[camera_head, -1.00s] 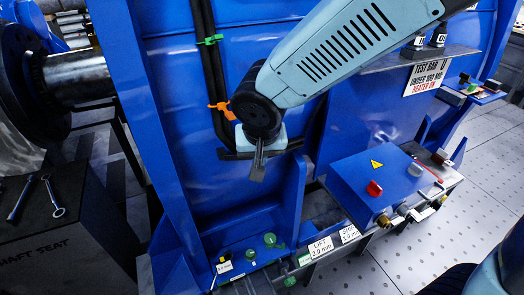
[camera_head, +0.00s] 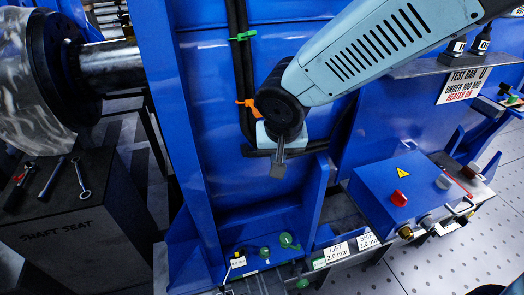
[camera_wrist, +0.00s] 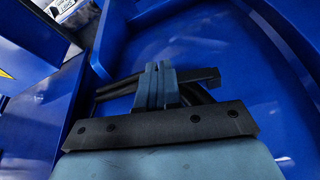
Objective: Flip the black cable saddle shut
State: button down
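My gripper (camera_head: 278,170) points down in front of the blue machine wall. In the wrist view its two fingers (camera_wrist: 156,68) stand close together and look shut, with nothing visible between them. A dark piece (camera_wrist: 208,74) beside and behind the fingertips may be the black cable saddle; its shape is partly hidden by the fingers, and I cannot tell how far it stands open or whether I touch it. Black cable (camera_head: 243,70) runs down the wall and bends sideways behind my gripper. A green saddle (camera_head: 242,36) and an orange saddle (camera_head: 247,102) sit higher on it.
A blue box (camera_head: 400,190) with a red knob stands right of my gripper. Green-topped parts (camera_head: 288,241) and labels lie on the ledge below. A dark block (camera_head: 75,225) with wrenches is at left. Blue ribs flank the gripper's space.

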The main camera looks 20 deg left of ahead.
jog(key=s+d+r, duration=0.3)
jog(key=s+r, duration=0.3)
jog(key=r, duration=0.3)
jog(key=shift+s+d+r, duration=0.25)
dwell(0.6)
jog(key=w+d+r+m+t+h, duration=0.1)
jog(key=w+d+r+m, duration=0.2)
jog(key=d, duration=1)
jog(key=w+d+r+m+t, duration=0.1)
jog(key=w+d+r, duration=0.3)
jog(key=d, duration=0.9)
jog(key=s+d+m, duration=0.1)
jog(key=s+d, duration=0.1)
jog(key=d, duration=0.7)
jog(key=shift+d+f+h, duration=0.15)
jog(key=shift+f+h, duration=0.05)
jog(key=shift+h, duration=0.2)
